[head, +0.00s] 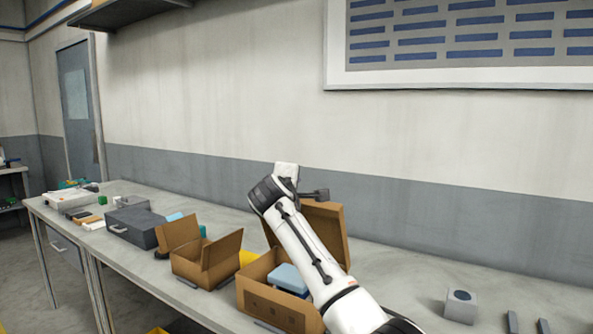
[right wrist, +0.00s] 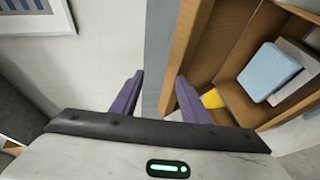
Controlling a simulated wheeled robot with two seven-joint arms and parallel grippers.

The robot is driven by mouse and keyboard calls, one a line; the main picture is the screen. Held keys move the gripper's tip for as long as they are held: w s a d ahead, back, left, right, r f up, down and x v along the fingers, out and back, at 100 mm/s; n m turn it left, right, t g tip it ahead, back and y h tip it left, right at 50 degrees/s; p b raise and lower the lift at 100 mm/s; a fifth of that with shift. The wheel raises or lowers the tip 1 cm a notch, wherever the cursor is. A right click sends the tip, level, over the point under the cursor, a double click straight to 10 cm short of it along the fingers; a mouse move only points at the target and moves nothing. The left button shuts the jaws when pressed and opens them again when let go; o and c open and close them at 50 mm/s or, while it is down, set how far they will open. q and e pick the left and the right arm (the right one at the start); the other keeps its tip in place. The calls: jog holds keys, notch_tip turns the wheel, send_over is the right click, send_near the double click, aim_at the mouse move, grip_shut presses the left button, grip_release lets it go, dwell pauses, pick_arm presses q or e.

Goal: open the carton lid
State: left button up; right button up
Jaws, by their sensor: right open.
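The brown carton (head: 268,304) stands on the bench with its lid (head: 329,228) raised, upright at the back right. A light blue item (head: 289,278) lies inside; it also shows in the right wrist view (right wrist: 268,72). My right gripper (head: 317,194) is at the lid's top edge, partly hidden behind my white arm. In the right wrist view its two purple fingers (right wrist: 158,88) are apart with nothing between them. The lid (right wrist: 188,60) runs close by the right finger; whether they touch I cannot tell. My left gripper is not in view.
A smaller open carton (head: 200,270) stands left of the carton, with a dark grey case (head: 135,228) beyond it. A grey block (head: 460,306) sits at right near dark upright pieces (head: 513,321). The bench between the arm and the block is clear.

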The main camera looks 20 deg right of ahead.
jog(key=s+r, duration=0.4)
jog(key=r, duration=0.2)
jog(key=shift+a+r, duration=0.2)
jog(key=shift+a, duration=0.1)
dwell(0.3)
jog(key=shift+s, duration=0.15)
jog(key=b+v, duration=0.2)
jog(key=v, duration=0.8)
jog(key=shift+b, duration=0.3)
jog(key=shift+a, duration=0.15)
